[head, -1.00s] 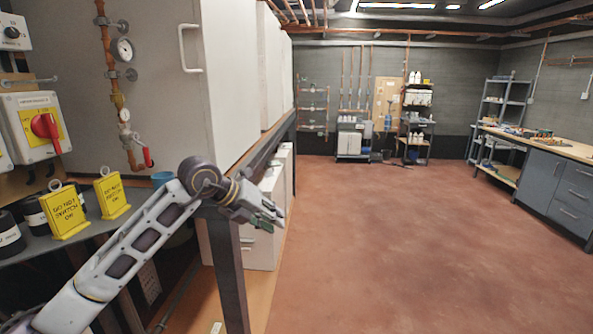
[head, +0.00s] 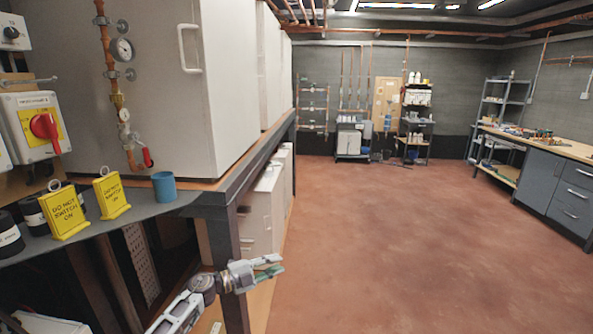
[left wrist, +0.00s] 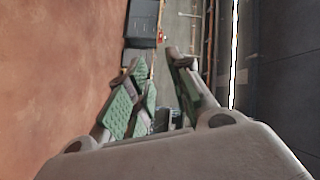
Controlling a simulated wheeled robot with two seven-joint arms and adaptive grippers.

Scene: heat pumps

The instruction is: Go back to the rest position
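My left gripper (head: 268,267) is low in the head view, in front of the steel frame of the bench and over the floor. In the left wrist view its green-padded fingers (left wrist: 160,95) stand apart with nothing between them. My left forearm comes up from the bottom edge of the head view. My right gripper is in neither view.
A shelf (head: 150,208) at left holds two yellow "do not switch on" signs (head: 66,212) and a blue cup (head: 163,187). A red switch (head: 44,126) is above. A large white cabinet (head: 220,80) stands behind. The red floor (head: 400,240) at right is clear.

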